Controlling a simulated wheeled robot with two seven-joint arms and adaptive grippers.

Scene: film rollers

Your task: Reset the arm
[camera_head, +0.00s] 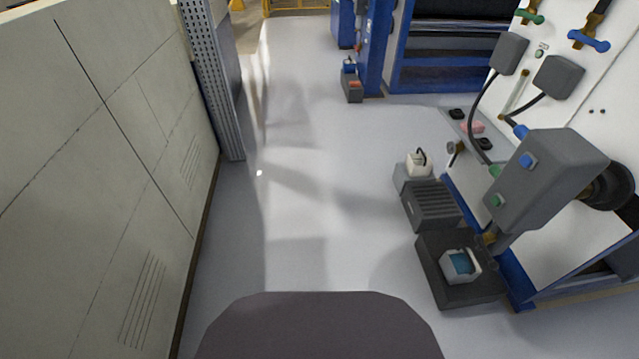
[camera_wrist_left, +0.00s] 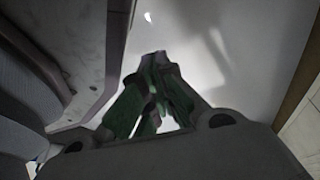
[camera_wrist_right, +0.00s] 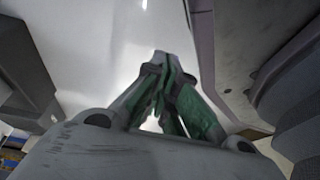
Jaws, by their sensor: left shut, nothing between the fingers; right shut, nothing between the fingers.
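My left gripper (camera_wrist_left: 158,62) shows in the left wrist view with its green and grey fingers together at the tips, empty, above the pale floor. My right gripper (camera_wrist_right: 160,58) shows in the right wrist view, also with its fingertips together and nothing between them. Neither gripper nor arm shows in the head view. Parts of my own body show beside the fingers in both wrist views.
A grey panelled wall (camera_head: 90,180) runs along the left. A blue and white machine (camera_head: 560,250) stands at the right, with dark boxes (camera_head: 432,206) on the floor before it. A perforated post (camera_head: 213,80) stands at the wall's end. The pale floor (camera_head: 310,200) between is clear.

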